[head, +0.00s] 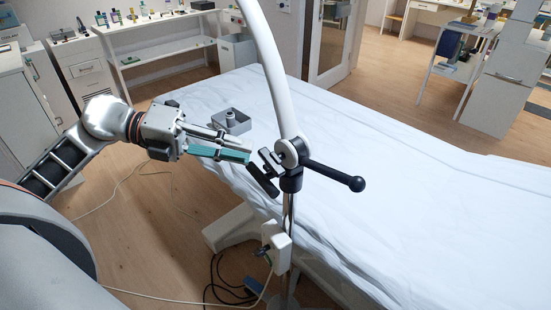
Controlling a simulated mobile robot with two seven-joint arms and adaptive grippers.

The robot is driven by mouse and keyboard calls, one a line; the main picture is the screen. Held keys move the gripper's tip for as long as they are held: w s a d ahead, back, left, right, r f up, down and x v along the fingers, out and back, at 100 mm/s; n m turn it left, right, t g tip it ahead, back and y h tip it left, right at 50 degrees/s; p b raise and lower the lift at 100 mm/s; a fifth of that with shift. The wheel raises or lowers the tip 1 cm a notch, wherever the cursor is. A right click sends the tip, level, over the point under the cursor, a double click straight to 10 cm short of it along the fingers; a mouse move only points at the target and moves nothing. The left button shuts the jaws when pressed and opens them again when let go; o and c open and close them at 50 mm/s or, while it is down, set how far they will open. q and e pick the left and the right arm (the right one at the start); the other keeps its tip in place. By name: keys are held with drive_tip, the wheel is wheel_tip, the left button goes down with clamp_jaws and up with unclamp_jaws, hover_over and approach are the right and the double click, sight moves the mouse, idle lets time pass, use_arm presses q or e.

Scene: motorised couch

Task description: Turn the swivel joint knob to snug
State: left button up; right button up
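The swivel joint (292,178) sits on an upright metal post beside the couch in the head view. It has a round, pale hub with a black centre. A black lever (330,174) runs from it to the right and ends in a ball knob (357,184). A black jaw-like piece (263,181) sticks out to its left. My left gripper (250,153) reaches in from the left, its fingertips close to the joint's left side. Its fingers, one with a teal face, look apart and nothing shows between them. Contact cannot be told. My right gripper is out of view.
A white curved arm (272,70) rises from the joint. The white-covered couch (400,220) fills the right. A white box (278,250) is on the post below, with cables (225,290) on the floor.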

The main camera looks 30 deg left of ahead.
sight(260, 155)
use_arm(q)
drive_tip(key=shift+p+x, duration=0.3)
drive_tip(key=shift+x, duration=3.2)
clamp_jaws()
